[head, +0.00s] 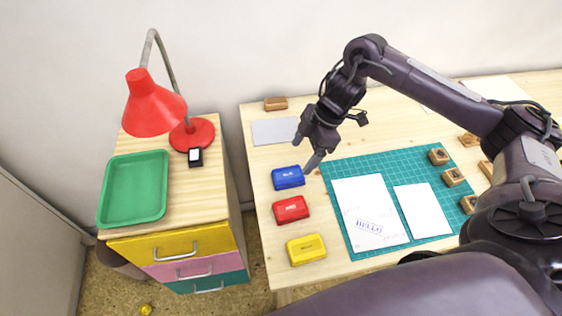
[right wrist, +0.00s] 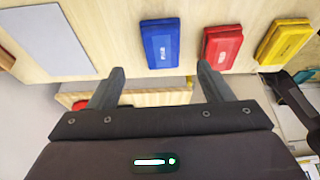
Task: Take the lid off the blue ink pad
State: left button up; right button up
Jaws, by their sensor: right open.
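The blue ink pad (head: 288,177) lies shut, with its blue lid on, at the left part of the table. It also shows in the right wrist view (right wrist: 160,46), beyond my fingertips and between their lines. My right gripper (head: 308,153) is open and empty, above the table at the back of the blue pad and apart from it. Its two spread fingers also show in the right wrist view (right wrist: 160,70). My left gripper is not in view.
A red ink pad (head: 291,209) and a yellow ink pad (head: 306,249) lie in front of the blue one. A grey sheet (head: 273,131) lies behind it. A green cutting mat (head: 383,248) with papers lies to the right. A side cabinet with a green tray (head: 135,188) stands left.

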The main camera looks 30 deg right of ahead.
aim_at(288, 174)
jog(key=shift+s+a+f, duration=0.15)
jog(key=shift+a+f, duration=0.3)
jog(key=shift+f, duration=0.4)
jog(key=x, duration=0.4)
jog(key=shift+a+f+p, duration=0.2)
jog(key=shift+a+p, duration=0.15)
jog(key=shift+p, duration=0.05)
jog(key=shift+f, duration=0.25)
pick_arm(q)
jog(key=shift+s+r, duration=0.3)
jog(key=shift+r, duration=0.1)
pick_arm(e)
jog(key=c, duration=1)
